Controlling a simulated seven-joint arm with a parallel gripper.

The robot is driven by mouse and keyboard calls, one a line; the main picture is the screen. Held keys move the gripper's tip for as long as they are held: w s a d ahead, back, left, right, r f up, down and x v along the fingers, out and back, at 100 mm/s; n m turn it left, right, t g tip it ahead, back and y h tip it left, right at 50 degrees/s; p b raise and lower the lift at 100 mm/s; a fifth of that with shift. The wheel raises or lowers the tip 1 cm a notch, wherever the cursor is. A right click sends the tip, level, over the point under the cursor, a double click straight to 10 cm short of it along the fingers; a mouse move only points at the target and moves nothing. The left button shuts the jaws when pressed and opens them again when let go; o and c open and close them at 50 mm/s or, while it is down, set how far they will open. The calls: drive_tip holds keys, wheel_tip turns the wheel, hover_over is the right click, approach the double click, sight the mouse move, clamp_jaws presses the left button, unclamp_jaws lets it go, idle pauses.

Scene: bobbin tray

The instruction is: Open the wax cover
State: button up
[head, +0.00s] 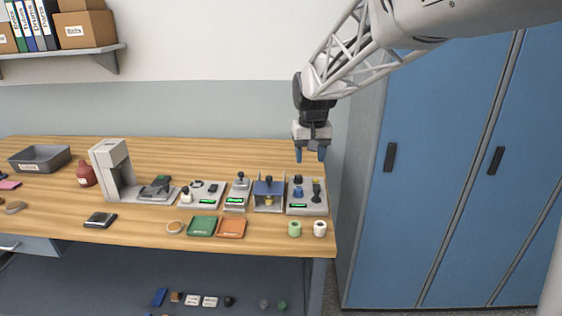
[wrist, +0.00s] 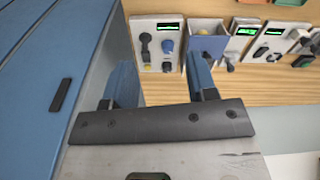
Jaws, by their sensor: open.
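My gripper (head: 310,155) is open and empty, its blue fingers pointing down above the right end of the bench. It also shows in the wrist view (wrist: 161,66), with a gap between the fingers. A small grey station has a blue panel (head: 264,187) with a dark knob above it and a yellow piece at its front. I take this panel as the wax cover, but no readable label confirms it. The panel also shows in the wrist view (wrist: 208,46), beside one finger. My gripper is above and apart from it.
A grey station with a lever and knobs (head: 306,196) stands right of the panel. Other stations with green displays (head: 236,200) stand left. Blue lockers (head: 440,170) stand at right.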

drive_tip(key=n, duration=0.1)
hover_over(269, 177)
drive_tip(key=shift+g, duration=0.4)
wheel_tip(269, 177, down, 9)
drive_tip(key=shift+f, duration=0.1)
drive_tip(key=shift+f, duration=3.85)
drive_tip(key=shift+c, duration=0.3)
clamp_jaws()
